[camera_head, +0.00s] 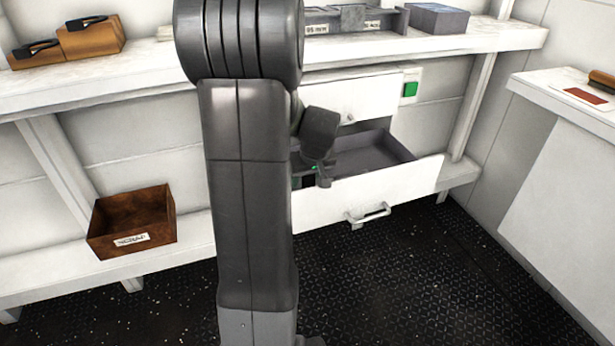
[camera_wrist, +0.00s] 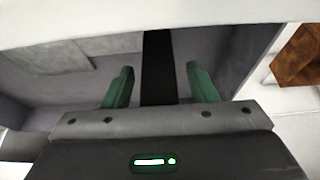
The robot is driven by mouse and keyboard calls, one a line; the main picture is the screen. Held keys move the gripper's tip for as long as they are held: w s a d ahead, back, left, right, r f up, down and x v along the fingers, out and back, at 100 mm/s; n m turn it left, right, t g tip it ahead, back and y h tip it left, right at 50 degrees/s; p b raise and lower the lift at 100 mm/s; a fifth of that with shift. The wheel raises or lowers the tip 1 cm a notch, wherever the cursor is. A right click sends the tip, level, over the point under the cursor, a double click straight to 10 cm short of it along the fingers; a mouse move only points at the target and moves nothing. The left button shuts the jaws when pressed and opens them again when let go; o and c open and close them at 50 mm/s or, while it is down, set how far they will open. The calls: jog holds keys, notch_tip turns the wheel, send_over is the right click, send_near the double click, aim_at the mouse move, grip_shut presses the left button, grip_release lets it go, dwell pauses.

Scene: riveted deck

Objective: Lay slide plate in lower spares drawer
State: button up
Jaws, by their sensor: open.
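The lower spares drawer (camera_head: 380,190) is pulled open under a closed upper drawer (camera_head: 352,100). My gripper (camera_head: 316,172) is low at the left part of the open drawer, partly hidden by my arm. In the wrist view its green fingers (camera_wrist: 160,86) are open, over the grey drawer interior (camera_wrist: 235,50). A black strip (camera_wrist: 159,62) lies between the fingers, with a gap on each side. It may be the slide plate, but I cannot tell for sure. A lighter grey flat patch (camera_wrist: 60,50) shows to the left in the drawer.
A brown labelled bin (camera_head: 133,222) stands on the low shelf at left. The upper shelf bears wooden blocks (camera_head: 90,38), a grey tray (camera_head: 385,22) and a blue-grey box (camera_head: 438,18). A white side counter (camera_head: 560,92) stands at right. The dark floor before the drawer is clear.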

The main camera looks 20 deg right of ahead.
jog(key=p+v, duration=0.3)
jog(key=v, duration=1)
jog(key=shift+r, duration=0.35)
jog(key=b+x, duration=0.3)
jog(key=x, duration=1)
jog(key=shift+s+f, duration=0.1)
jog(key=shift+f, duration=0.15)
jog(key=shift+r+p, duration=0.25)
jog(key=shift+p, duration=0.1)
jog(key=shift+f, duration=0.2)
